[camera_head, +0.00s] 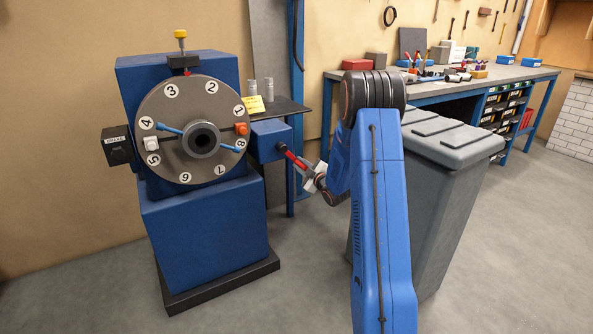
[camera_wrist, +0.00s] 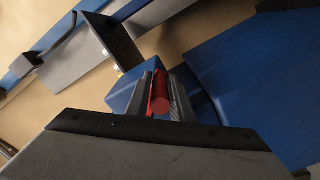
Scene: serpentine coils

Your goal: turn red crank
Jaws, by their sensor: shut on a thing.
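The red crank (camera_head: 293,157) sticks out from the right side of a blue box (camera_head: 270,139) on the machine, pointing down and to the right in the head view. My gripper (camera_head: 311,177) is at the crank's outer end, partly hidden by my own arm. In the wrist view the red crank handle (camera_wrist: 160,96) lies between the two fingers of my gripper (camera_wrist: 161,100), which are shut on it. The blue box (camera_wrist: 128,92) shows behind the handle. The crank's joint at the box is partly hidden in the wrist view.
The machine's round numbered dial (camera_head: 178,105) faces forward, with blue spokes and a yellow-topped plunger (camera_head: 181,38) above. A grey bin (camera_head: 440,190) stands right of my arm. A workbench (camera_head: 400,92) with tools is behind. The floor in front of the machine is clear.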

